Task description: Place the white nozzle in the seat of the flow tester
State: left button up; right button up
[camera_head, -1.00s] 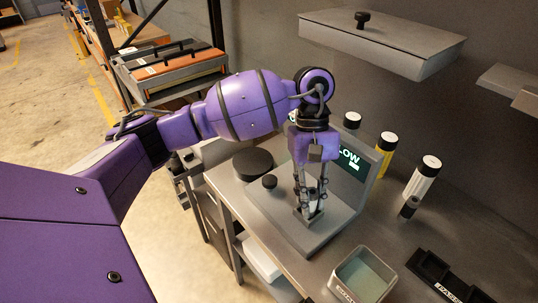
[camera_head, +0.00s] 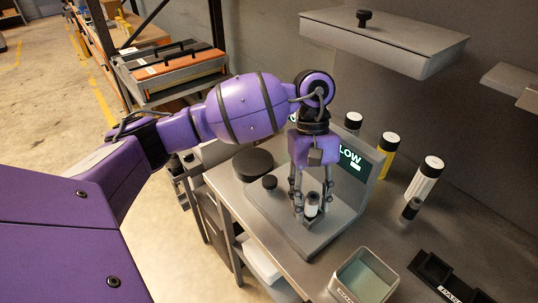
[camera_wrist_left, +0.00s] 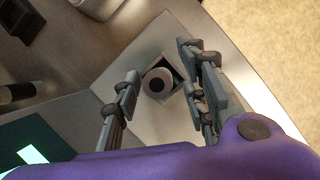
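The white nozzle (camera_head: 312,209), with a dark top, stands in the square seat of the flow tester (camera_head: 290,232). In the left wrist view the nozzle (camera_wrist_left: 164,73) shows end-on as a pale ring with a dark centre, inside the dark-edged square seat (camera_wrist_left: 184,88). My left gripper (camera_head: 312,212) points down over the seat with its fingers open, one on each side of the nozzle. In the left wrist view there is a gap between each finger of the gripper (camera_wrist_left: 163,93) and the nozzle. My right gripper is not in view.
The tester's lit screen (camera_head: 350,161) stands right behind the gripper. Bottles, one yellow (camera_head: 385,157) and one white (camera_head: 425,180), line the wall side, with a small dark cylinder (camera_head: 411,209) near. An open bin (camera_head: 336,285) and a black tray (camera_head: 433,269) lie at the front right.

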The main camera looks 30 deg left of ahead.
pick_arm(q)
jog(key=shift+r, duration=0.25)
jog(key=shift+p+v, duration=0.5)
jog(key=shift+v, duration=0.6)
jog(key=b+v, duration=0.1)
jog(key=v, duration=0.9)
jog(key=shift+r, duration=0.4)
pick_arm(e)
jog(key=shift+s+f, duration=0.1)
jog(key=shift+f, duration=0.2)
